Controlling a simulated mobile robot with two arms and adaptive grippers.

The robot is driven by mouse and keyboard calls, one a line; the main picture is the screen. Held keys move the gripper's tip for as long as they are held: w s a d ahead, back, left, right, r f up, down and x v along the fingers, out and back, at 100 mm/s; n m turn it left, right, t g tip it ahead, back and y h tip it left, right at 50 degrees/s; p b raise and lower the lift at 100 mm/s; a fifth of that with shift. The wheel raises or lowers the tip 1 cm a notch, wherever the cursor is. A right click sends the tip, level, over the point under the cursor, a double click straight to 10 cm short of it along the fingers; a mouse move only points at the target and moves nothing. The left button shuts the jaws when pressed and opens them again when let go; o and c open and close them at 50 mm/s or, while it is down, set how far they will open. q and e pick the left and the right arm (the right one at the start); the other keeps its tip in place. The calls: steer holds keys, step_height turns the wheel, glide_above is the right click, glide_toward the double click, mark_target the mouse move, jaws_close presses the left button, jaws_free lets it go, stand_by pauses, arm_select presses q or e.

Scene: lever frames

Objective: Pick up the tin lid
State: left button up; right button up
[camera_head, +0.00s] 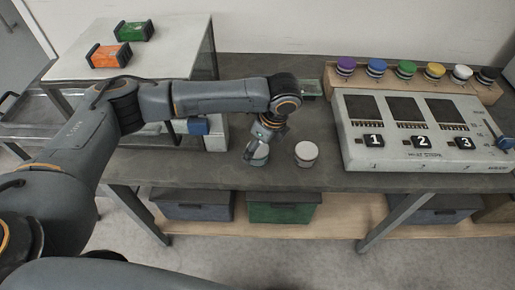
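A small round tin with a pale, flat top (306,153) stands upright on the dark bench near its front edge. I take the pale top to be the tin lid. My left gripper (257,155) points down over the bench, just left of the tin and apart from it. Its fingers are small and partly merge with a grey-green round shape at their tips, so I cannot tell whether they are open or hold something. My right gripper is not in view.
A grey panel (430,157) numbered 1, 2 and 3 stands right of the tin. Behind it, a wooden rack (400,81) carries several coloured knobs. A blue block (198,126) lies left. A pale table (180,62) holds orange (109,55) and green (134,31) boxes.

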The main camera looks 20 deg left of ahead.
arm_select(q)
steer(key=shift+f, duration=0.1)
steer(key=shift+c, duration=0.2)
steer(key=c, duration=1)
